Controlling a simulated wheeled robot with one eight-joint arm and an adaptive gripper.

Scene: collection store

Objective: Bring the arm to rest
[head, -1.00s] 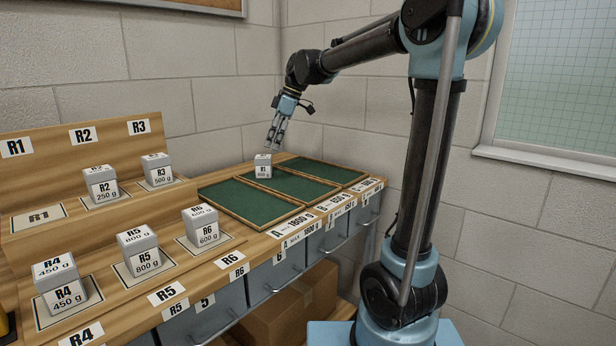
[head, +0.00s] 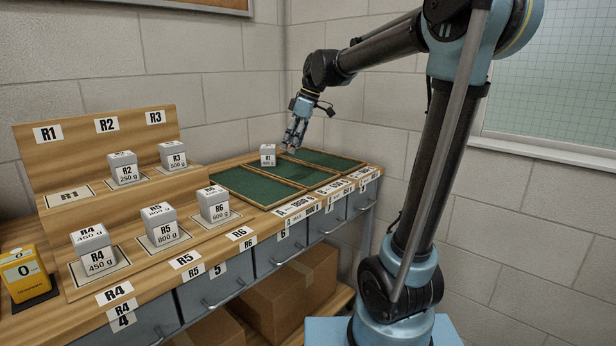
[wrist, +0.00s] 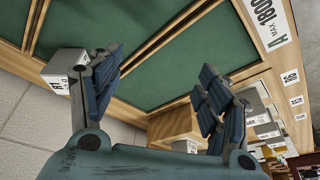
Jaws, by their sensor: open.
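My gripper (head: 291,144) is open and empty, with its fingers pointing down over the far part of the green trays. It also shows in the wrist view (wrist: 155,90), with nothing between the fingers. In the wrist view, block R1 (wrist: 62,72) is partly behind one finger. I cannot tell whether that finger touches it. My arm reaches in from the right, bent at its elbow.
Blocks R2 (head: 124,168), R3 (head: 172,156), R4 (head: 93,250), R5 (head: 160,226) and R6 (head: 213,204) stand on the stepped wooden rack. The R1 place (head: 69,197) is empty. Block walls stand close behind the bench.

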